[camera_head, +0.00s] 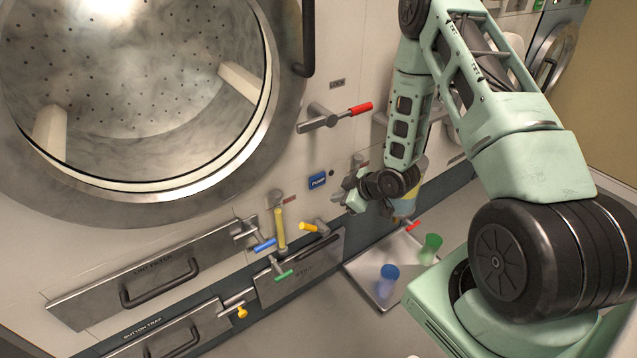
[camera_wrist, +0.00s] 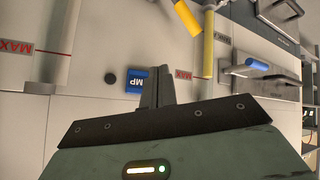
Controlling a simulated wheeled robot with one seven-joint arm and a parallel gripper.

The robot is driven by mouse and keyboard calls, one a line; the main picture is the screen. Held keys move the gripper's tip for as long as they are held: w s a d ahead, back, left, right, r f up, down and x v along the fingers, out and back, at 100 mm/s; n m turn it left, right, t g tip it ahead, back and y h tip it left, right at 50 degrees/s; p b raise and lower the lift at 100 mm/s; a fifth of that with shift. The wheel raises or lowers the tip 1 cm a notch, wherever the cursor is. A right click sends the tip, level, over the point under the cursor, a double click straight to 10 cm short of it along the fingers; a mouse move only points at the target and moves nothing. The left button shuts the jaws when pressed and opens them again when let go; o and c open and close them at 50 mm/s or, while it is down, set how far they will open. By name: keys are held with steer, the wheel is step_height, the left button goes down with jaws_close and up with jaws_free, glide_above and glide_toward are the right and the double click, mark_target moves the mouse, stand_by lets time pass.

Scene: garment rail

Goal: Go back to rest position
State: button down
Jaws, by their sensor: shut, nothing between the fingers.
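My gripper (camera_head: 350,190) is at the end of my bent green arm, low in front of the machine's panel, just right of the blue pump button (camera_head: 317,181). In the wrist view its two dark fingers (camera_wrist: 158,88) lie together with nothing between them. The blue pump button (camera_wrist: 137,80) shows just left of the fingers in that view. I cannot tell how far the fingertips are from the panel. The fingertips are small and partly unclear in the head view.
A red-handled lever (camera_head: 345,115) juts out above. Yellow (camera_head: 310,227), blue (camera_head: 265,244) and green (camera_head: 284,275) valve handles stand left of my gripper, by a yellow sight tube (camera_head: 280,228). A tray (camera_head: 358,270) with blue (camera_head: 388,278) and green (camera_head: 431,246) cups lies below. The open drum is at left.

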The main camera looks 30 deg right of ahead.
stand_by(0.3)
steer(key=s+a+r+g+h, duration=0.1)
steer(key=s+a+r+g, duration=0.1)
steer(key=a+r, duration=0.6)
steer(key=s+a+r+g, duration=0.2)
steer(key=a+r, duration=0.5)
steer(key=a, duration=0.3)
steer(key=s+a+r+g+h, duration=0.15)
steer(key=s+a+r, duration=0.3)
steer(key=s, duration=0.65)
steer(key=s+a+r+g, duration=0.35)
steer(key=s+r, duration=0.25)
steer(key=s, duration=0.6)
step_height(320, 180, up, 13)
steer(key=p, duration=1.2)
steer(key=shift+s+a, duration=0.3)
steer(key=shift+a, duration=0.05)
